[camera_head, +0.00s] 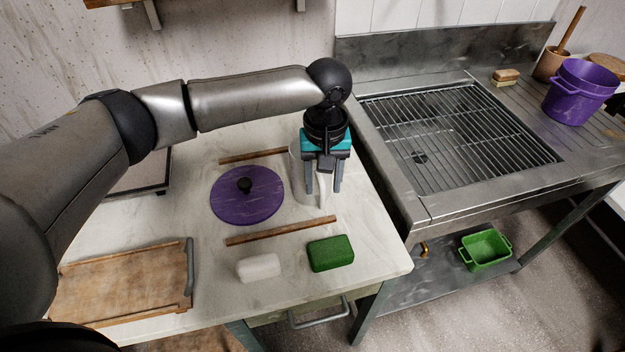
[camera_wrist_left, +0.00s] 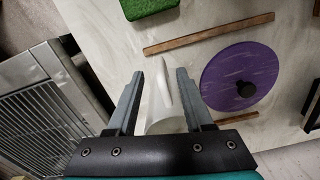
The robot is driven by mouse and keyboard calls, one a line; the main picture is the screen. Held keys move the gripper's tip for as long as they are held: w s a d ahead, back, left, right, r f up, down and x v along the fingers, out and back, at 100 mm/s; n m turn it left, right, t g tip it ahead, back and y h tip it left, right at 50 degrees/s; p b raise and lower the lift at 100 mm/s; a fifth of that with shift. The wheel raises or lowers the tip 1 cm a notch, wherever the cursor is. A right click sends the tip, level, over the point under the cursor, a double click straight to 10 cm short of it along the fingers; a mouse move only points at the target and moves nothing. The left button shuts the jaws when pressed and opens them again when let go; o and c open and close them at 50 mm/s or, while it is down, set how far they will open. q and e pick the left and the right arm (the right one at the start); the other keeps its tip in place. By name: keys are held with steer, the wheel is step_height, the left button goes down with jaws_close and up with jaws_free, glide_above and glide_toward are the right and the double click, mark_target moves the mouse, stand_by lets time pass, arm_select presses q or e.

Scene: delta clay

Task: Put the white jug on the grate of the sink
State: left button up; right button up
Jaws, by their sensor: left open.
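The white jug (camera_head: 298,171) stands on the pale worktop near its right edge, partly hidden behind my left gripper. My left gripper (camera_head: 323,188) is open and points down at the jug, with a finger on either side of part of it. In the left wrist view the jug (camera_wrist_left: 165,112) shows between the two open fingers (camera_wrist_left: 158,98); I cannot tell whether they touch it. The metal grate (camera_head: 460,135) of the sink is to the right and is bare. It also shows at the left of the left wrist view (camera_wrist_left: 40,120). My right gripper is not in view.
A purple lid (camera_head: 240,203) lies left of the jug, with wooden strips (camera_head: 280,231) nearby. A green block (camera_head: 331,254), a white block (camera_head: 258,267) and a wooden tray (camera_head: 120,285) are in front. A purple pot (camera_head: 577,95) and a sponge (camera_head: 506,75) stand beyond the grate.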

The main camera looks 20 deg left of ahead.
mark_target(321, 207)
arm_select(q)
steer(key=shift+f, duration=0.6)
step_height(321, 207, down, 4)
steer(key=shift+s+r+b, duration=0.15)
steer(key=shift+b, duration=0.65)
steer(key=shift+f, duration=0.45)
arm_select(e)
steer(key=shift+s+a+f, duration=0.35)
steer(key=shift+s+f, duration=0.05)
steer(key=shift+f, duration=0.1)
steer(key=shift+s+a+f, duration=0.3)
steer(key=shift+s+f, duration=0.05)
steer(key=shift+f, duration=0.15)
arm_select(q)
jaws_close()
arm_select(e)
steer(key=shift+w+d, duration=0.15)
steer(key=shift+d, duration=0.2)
arm_select(q)
steer(key=shift+r, duration=0.1)
